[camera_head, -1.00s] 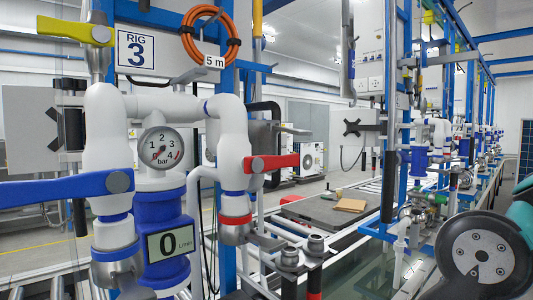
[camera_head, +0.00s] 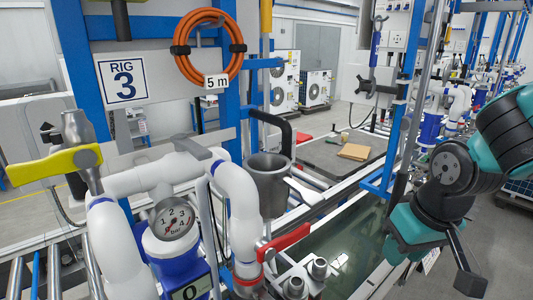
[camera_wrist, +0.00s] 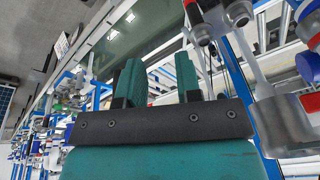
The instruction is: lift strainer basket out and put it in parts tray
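A grey open-topped metal cylinder (camera_head: 268,190) stands upright behind the white pipework in the head view. Its mouth is dark, and I cannot make out a strainer basket in it. A flat dark grey tray or board (camera_head: 318,150) lies beyond it on the bench frame; I cannot tell if it is the parts tray. My gripper (camera_wrist: 158,80) is open in the wrist view, its two teal fingers apart with nothing between them. In the head view my gripper (camera_head: 428,255) hangs low at the right, well apart from the cylinder.
Rig 3's white pipe carries a yellow-green lever (camera_head: 55,165), a pressure gauge (camera_head: 174,220) and a red lever (camera_head: 284,243). A brown flat piece (camera_head: 354,152) lies on the grey board. An orange hose coil (camera_head: 207,48) hangs above.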

